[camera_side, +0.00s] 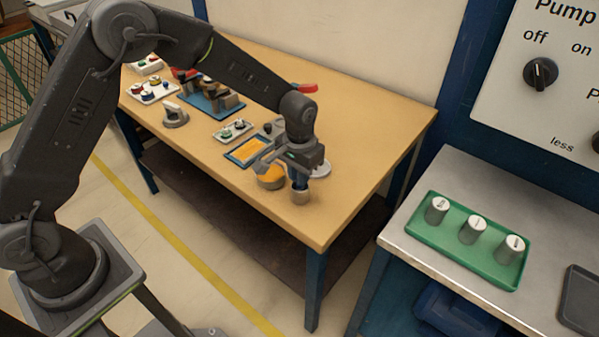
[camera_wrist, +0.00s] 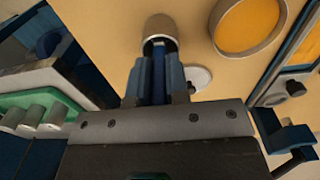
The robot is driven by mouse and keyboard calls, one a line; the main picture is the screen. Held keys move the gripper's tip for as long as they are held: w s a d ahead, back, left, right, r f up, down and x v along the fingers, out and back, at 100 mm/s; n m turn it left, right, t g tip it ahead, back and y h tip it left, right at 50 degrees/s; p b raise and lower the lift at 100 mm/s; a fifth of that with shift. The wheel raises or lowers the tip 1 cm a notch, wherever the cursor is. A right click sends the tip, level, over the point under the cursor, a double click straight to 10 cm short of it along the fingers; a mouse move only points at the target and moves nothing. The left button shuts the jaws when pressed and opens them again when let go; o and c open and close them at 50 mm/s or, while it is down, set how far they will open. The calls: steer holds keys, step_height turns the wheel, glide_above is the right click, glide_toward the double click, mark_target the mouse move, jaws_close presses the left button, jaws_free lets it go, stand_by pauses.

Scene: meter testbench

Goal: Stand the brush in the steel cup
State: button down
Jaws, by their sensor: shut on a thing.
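The steel cup (camera_side: 300,197) stands near the front corner of the wooden table, below my gripper (camera_side: 299,178). In the wrist view, the cup (camera_wrist: 160,25) is just beyond the fingertips of my gripper (camera_wrist: 159,66). The jaws are shut on a dark blue piece, which I take for the brush (camera_wrist: 158,88). Its far end reaches the cup's mouth in the wrist view, and it seems roughly upright. My fingers hide most of the brush. I cannot tell how deep its end sits in the cup.
A round bowl with orange contents (camera_side: 271,178) stands close left of the cup. A tray with an orange pad (camera_side: 246,151) and a blue rack (camera_side: 212,101) are farther back. The table's front edge is near.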

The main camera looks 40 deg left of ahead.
steer(key=shift+f, duration=0.15)
steer(key=c, duration=1.1)
jaws_free()
step_height(320, 180, up, 12)
steer(key=shift+r, duration=0.25)
steer(key=s+a+r+t, duration=0.2)
steer(key=s+a+r, duration=0.1)
steer(key=s+r, duration=0.4)
steer(key=s+a+r+t, duration=0.1)
steer(key=s+a+r, duration=0.1)
steer(key=s, duration=0.7)
steer(key=s+a+r+t, duration=0.2)
steer(key=s+a, duration=0.1)
steer(key=s, duration=0.7)
steer(key=shift+a+t, duration=0.3)
steer(key=shift+a, duration=0.05)
